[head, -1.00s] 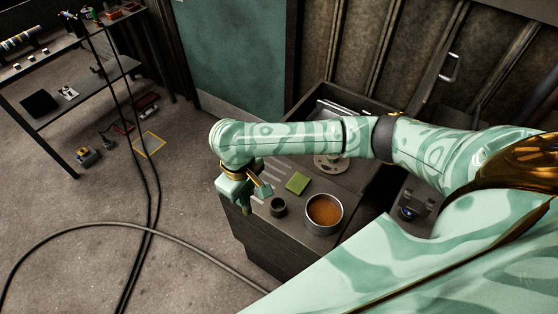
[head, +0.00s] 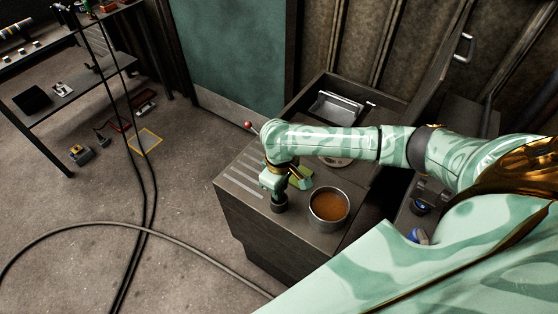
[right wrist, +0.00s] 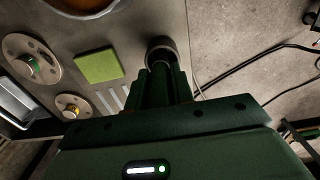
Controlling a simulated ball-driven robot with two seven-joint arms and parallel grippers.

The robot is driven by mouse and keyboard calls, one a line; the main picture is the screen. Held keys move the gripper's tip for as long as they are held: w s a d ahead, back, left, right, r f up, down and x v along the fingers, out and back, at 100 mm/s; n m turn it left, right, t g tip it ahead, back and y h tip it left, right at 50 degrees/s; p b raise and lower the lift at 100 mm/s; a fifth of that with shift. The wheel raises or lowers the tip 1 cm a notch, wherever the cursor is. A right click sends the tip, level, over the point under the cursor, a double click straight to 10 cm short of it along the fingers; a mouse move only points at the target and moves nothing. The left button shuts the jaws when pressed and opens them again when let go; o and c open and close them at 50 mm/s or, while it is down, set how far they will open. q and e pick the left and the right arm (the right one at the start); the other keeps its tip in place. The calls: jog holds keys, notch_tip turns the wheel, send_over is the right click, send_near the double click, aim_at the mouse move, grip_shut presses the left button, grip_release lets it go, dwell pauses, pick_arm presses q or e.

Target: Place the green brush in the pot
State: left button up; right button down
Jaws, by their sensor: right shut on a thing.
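My right gripper (head: 275,187) is directly above a small dark round pot (head: 279,206) on the dark bench top. In the right wrist view its fingers (right wrist: 163,82) point at the pot (right wrist: 160,46) and reach its near rim. The gripper is shut on a narrow dark-green piece between the fingers, which looks like the green brush, mostly hidden by fingers and pot. I cannot tell how far it reaches into the pot. My left gripper is not in view.
A metal pot of orange-brown liquid (head: 329,208) stands close right of the small pot. A flat green pad (right wrist: 98,66) lies nearby, with discs (right wrist: 33,62) beyond it. An open metal tray (head: 336,107) is at the back.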

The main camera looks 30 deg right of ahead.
jog(key=shift+s+a+r, duration=0.1)
jog(key=shift+s+r, duration=0.05)
jog(key=shift+f, duration=0.45)
jog(key=c, duration=1.2)
grip_release()
jog(key=shift+r, duration=0.1)
jog(key=shift+r, duration=0.35)
notch_tip(320, 180, up, 11)
jog(key=p, duration=0.5)
jog(key=shift+r, duration=0.55)
